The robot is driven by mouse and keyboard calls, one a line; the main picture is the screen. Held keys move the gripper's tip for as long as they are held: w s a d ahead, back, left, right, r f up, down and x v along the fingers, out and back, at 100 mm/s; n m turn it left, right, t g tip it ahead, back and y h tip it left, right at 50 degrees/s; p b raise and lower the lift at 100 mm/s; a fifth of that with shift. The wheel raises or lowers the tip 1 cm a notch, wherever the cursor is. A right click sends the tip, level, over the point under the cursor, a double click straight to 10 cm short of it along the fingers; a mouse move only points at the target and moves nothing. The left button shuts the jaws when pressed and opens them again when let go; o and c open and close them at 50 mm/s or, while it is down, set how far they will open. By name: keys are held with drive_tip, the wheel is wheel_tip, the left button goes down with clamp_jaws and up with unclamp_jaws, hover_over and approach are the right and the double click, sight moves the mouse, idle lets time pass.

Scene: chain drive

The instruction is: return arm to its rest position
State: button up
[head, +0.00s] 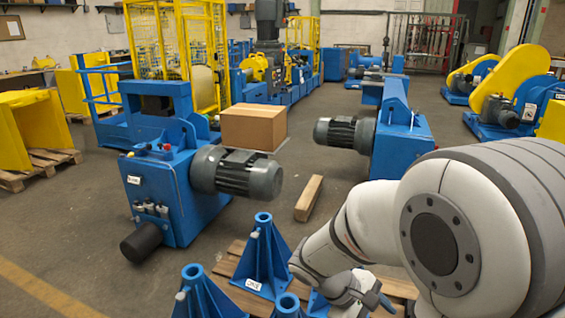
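My white and grey arm fills the lower right of the head view and bends down toward the low centre. My gripper (376,300) is small and dark at the bottom edge, beside the blue stands and above the wooden pallet. Its fingertips are partly cut off or hidden, so I cannot tell whether it is open, shut or holding something.
Several blue stands (262,262) rise on a wooden pallet (226,268) close to my arm. A blue machine with a grey motor (236,173) stands left, another motor (345,132) right. A cardboard box (254,127) and a wooden beam (309,198) lie between. Floor at lower left is clear.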

drive_tip(key=s+a+r+m+t+y+p, duration=0.2)
drive_tip(key=r+m+y+p, duration=0.2)
drive_tip(key=r, duration=0.4)
drive_tip(key=s+a+r+m+t+y+p, duration=0.2)
drive_tip(key=s+r+m+y+p, duration=0.1)
drive_tip(key=r, duration=0.5)
drive_tip(key=shift+s+r+m+y+p, duration=0.3)
drive_tip(key=shift+m+y+p, duration=0.25)
drive_tip(key=shift+m+y, duration=0.2)
drive_tip(key=shift+a, duration=0.1)
